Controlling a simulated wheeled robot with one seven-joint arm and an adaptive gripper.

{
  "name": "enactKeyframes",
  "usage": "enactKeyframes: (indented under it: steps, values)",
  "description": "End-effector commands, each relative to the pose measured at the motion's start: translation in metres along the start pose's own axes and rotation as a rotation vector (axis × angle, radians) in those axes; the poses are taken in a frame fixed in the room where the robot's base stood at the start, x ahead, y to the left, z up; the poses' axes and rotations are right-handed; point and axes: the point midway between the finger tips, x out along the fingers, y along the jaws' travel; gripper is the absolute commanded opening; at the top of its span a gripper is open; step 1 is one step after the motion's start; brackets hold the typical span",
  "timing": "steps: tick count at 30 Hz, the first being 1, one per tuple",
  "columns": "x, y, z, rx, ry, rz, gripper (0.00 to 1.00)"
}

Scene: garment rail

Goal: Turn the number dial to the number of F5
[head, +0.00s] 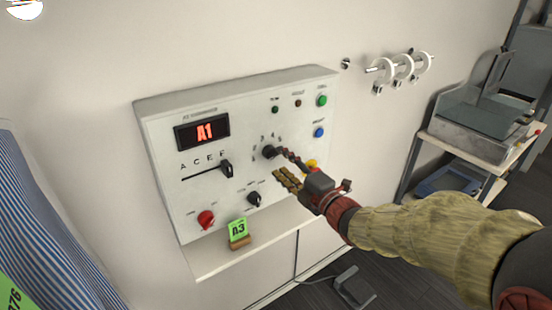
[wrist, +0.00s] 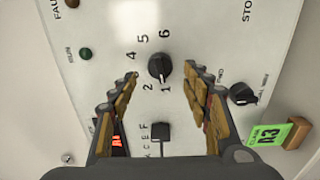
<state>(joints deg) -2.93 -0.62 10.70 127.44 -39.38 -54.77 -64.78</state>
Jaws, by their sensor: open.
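The number dial (head: 269,151) is a black round knob on the white control panel (head: 175,130). In the wrist view the dial (wrist: 159,69) has 1, 2, 4, 5 and 6 visible around it, and its white mark points toward 1. My gripper (head: 281,163) is open in front of the dial, with its fingers (wrist: 162,72) on either side of the knob in the wrist view; I cannot tell whether they touch it. The letter slider (head: 227,168) sits at the F end of its slot. The red display (head: 204,131) reads A1.
A red knob (head: 206,219) and a black knob (head: 254,198) are lower on the panel. A green A3 tag (head: 238,230) stands on the ledge below. Green (head: 322,100) and blue (head: 319,132) buttons are at right. Rings hang on a wall rail (head: 372,70).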

Motion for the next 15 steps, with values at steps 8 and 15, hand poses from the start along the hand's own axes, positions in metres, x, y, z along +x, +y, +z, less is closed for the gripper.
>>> enactKeyframes:
  steps: [8,15]
  values:
    - [0.036,-0.002,0.000,0.002,0.000,-0.001,0.48]
    - [0.044,0.000,0.000,0.002,-0.002,0.000,0.48]
